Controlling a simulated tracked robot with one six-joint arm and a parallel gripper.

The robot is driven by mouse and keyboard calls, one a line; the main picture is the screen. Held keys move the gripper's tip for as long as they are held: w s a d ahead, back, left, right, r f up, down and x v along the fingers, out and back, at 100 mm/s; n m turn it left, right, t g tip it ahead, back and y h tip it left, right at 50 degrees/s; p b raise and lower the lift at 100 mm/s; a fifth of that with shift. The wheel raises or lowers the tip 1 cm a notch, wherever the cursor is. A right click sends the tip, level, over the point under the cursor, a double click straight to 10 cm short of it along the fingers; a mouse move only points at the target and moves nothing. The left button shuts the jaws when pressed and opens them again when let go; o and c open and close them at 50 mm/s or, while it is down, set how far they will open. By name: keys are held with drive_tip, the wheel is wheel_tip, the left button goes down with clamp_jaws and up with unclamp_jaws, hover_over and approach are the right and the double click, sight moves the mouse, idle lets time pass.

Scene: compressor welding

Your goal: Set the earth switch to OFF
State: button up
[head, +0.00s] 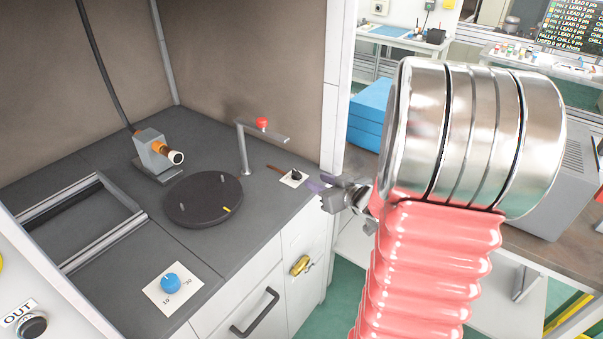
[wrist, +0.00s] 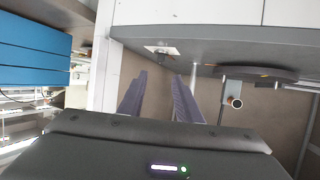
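A small black rotary switch (head: 295,175) on a white plate sits on the grey bench near its right edge, beside a brown strip. It is likely the earth switch; its label and setting are too small to read. In the wrist view the switch (wrist: 161,54) and its plate show upside down, ahead of and between my fingers. My gripper (head: 316,184) is just right of the switch in the head view, apart from it. In the wrist view my gripper (wrist: 161,80) has its two purple fingers spread, with nothing between them.
A bent grey post with a red button (head: 262,124) stands behind the switch. A black turntable (head: 203,200), a torch-like device (head: 155,155) and a blue dial (head: 169,281) are to the left. A yellow knob (head: 300,265) is on the cabinet front. A white wall post (head: 335,110) rises close behind my gripper.

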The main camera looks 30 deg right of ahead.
sight(297, 172)
drive_tip(key=x, duration=1.1)
drive_tip(key=shift+w+f, duration=0.15)
drive_tip(key=shift+w, duration=0.25)
drive_tip(key=shift+c, duration=0.4)
clamp_jaws()
drive_tip(key=shift+d, duration=0.2)
drive_tip(key=shift+a, duration=0.15)
